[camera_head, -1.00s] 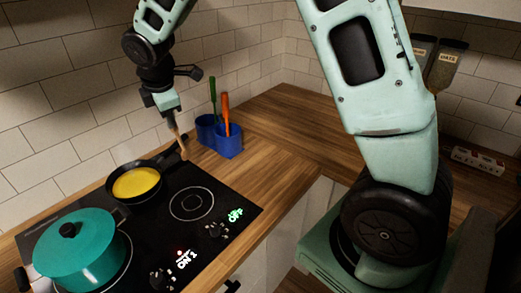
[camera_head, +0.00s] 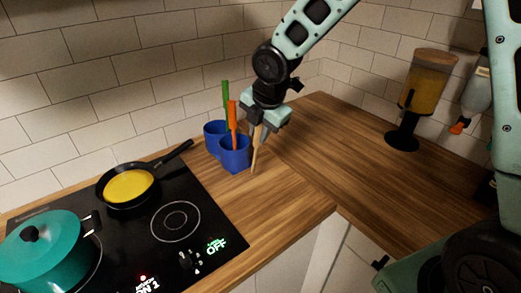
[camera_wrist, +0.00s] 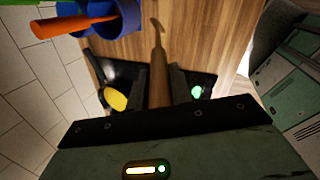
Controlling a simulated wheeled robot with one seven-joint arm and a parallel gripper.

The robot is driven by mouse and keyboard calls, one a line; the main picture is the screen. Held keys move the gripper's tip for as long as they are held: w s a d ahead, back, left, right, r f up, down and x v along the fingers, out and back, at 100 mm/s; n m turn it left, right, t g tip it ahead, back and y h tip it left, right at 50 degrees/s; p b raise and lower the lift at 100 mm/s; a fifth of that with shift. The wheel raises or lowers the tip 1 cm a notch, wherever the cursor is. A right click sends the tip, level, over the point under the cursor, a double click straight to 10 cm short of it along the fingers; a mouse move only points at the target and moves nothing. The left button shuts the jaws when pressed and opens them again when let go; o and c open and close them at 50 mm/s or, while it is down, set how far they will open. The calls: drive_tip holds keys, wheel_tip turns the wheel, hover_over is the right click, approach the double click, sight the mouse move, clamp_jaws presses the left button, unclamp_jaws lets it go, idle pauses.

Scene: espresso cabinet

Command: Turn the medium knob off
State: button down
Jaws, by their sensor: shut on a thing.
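The stove (camera_head: 200,212) has a knob (camera_head: 190,260) beside a green OFF display (camera_head: 215,246). A second display (camera_head: 146,285) reads ON 1 with a red mark, at the bottom edge; its knob is out of view. The small label lines are too small to read, so I cannot tell which is medium. My gripper (camera_head: 258,127) is shut on a wooden stick (camera_head: 254,158) pointing down over the counter, right of the stove and apart from the knobs. In the wrist view the stick (camera_wrist: 158,65) runs between my fingers (camera_wrist: 158,92) to a hooked tip.
A blue utensil holder (camera_head: 234,157) with green and orange handles stands left of my gripper. A pan (camera_head: 113,193) with yellow content and a teal pot (camera_head: 45,255) stand on the stove. A drink dispenser (camera_head: 424,85) stands right. The counter's middle (camera_head: 310,150) is clear.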

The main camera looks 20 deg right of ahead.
sight(256, 149)
drive_tip(key=shift+f, duration=2.55)
drive_tip(key=shift+f, duration=0.15)
drive_tip(key=c, duration=1.3)
unclamp_jaws()
drive_tip(key=shift+o, duration=0.2)
